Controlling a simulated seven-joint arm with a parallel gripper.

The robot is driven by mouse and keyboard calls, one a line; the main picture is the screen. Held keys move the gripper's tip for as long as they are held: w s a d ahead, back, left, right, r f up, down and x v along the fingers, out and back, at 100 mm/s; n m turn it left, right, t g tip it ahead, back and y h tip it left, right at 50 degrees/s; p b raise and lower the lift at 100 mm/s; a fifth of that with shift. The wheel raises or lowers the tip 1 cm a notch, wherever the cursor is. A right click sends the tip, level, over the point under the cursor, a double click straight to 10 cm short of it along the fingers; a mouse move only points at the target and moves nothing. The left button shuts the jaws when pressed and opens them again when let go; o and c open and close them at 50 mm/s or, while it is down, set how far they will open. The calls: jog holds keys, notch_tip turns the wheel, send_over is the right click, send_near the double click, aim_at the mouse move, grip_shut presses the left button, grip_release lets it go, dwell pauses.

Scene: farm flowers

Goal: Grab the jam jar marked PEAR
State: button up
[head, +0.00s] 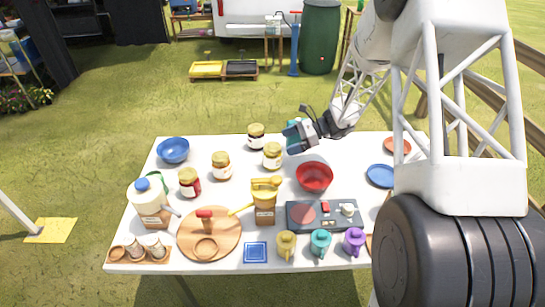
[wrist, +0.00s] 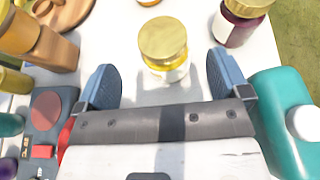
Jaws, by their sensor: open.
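Several jars with gold lids and white labels stand on the white table. No fruit name is legible, so I cannot tell which is PEAR. A pale yellow jar (head: 272,156) is nearest my gripper (head: 295,137). In the wrist view this yellow jar (wrist: 164,44) stands upright ahead of my open, empty gripper (wrist: 160,75), roughly centred between the blue fingertips. A dark jar (head: 256,136) is behind it, seen purple at upper right in the wrist view (wrist: 240,22). Another amber jar (head: 221,166) and a red jar (head: 190,183) stand further left.
A teal object (wrist: 282,105) is close beside the right finger in the wrist view. A red bowl (head: 314,177) stands right of the yellow jar.

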aim_at(276, 146)
jog(key=shift+x, duration=0.9)
jog(key=shift+x, duration=2.6)
jog(key=shift+w+f, duration=0.1)
jog(key=c, duration=1.3)
